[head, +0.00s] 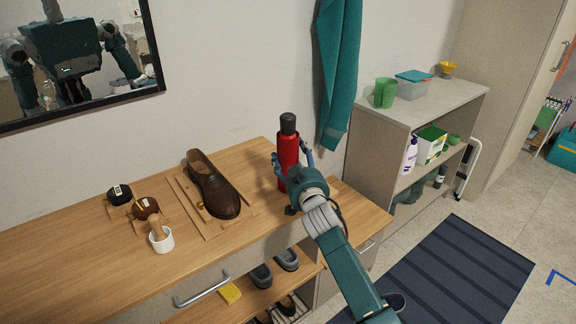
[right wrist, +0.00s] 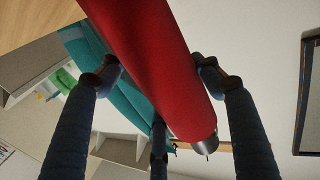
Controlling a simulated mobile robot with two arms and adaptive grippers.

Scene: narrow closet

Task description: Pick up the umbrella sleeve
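A red cylinder with a black cap (head: 288,150) stands upright on the wooden bench top, near its right end. Nothing else in view is clearly an umbrella sleeve, and I cannot tell whether this cylinder is it. My right gripper (head: 293,163) is at the cylinder with its fingers spread around it. In the right wrist view the red cylinder (right wrist: 150,60) runs between the open fingers (right wrist: 157,72), close to the fingertips. I see no clear grip on it. My left gripper is not in view.
A brown shoe (head: 213,186) lies on a wooden tray left of the cylinder. A teal cloth (head: 338,75) hangs behind. A grey shelf (head: 425,108) stands at the right.

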